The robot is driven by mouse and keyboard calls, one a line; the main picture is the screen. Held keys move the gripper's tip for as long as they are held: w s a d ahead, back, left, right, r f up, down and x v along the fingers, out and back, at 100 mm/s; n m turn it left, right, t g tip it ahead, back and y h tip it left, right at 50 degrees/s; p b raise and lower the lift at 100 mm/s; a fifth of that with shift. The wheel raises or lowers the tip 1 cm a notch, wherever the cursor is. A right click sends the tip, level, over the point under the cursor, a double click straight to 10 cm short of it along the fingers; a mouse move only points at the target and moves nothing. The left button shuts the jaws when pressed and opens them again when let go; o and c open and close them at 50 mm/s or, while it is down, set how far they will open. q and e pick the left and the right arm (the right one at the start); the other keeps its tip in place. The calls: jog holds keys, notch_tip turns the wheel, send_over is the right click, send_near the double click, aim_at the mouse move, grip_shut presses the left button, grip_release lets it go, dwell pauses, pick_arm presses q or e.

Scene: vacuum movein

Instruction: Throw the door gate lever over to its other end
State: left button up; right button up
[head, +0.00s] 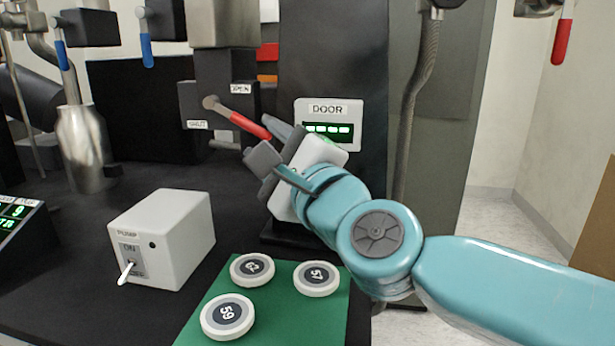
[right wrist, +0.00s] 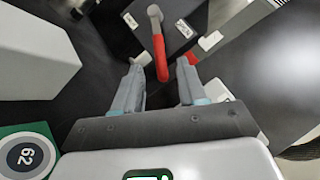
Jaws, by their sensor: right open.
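The door gate lever (head: 245,124) has a red grip on a metal pivot, in front of a dark block with an OPEN label (head: 241,88) at upper right and a SHUT label (head: 196,125) at lower left. In the head view the grip slants down to the right from the pivot. My right gripper (head: 268,145) is open at the grip's lower end. In the right wrist view the red grip (right wrist: 160,58) reaches in between the two fingertips of the gripper (right wrist: 160,70); I cannot tell whether they touch. My left gripper is not in view.
A DOOR display (head: 328,130) with green bars is just behind my right gripper. A white PUMP box (head: 162,240) stands at the left. Several numbered white discs lie on a green mat (head: 285,328) at the front. Blue-handled levers (head: 146,50) hang at upper left.

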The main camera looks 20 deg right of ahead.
jog(key=p+v, duration=0.2)
jog(key=v, duration=1.1)
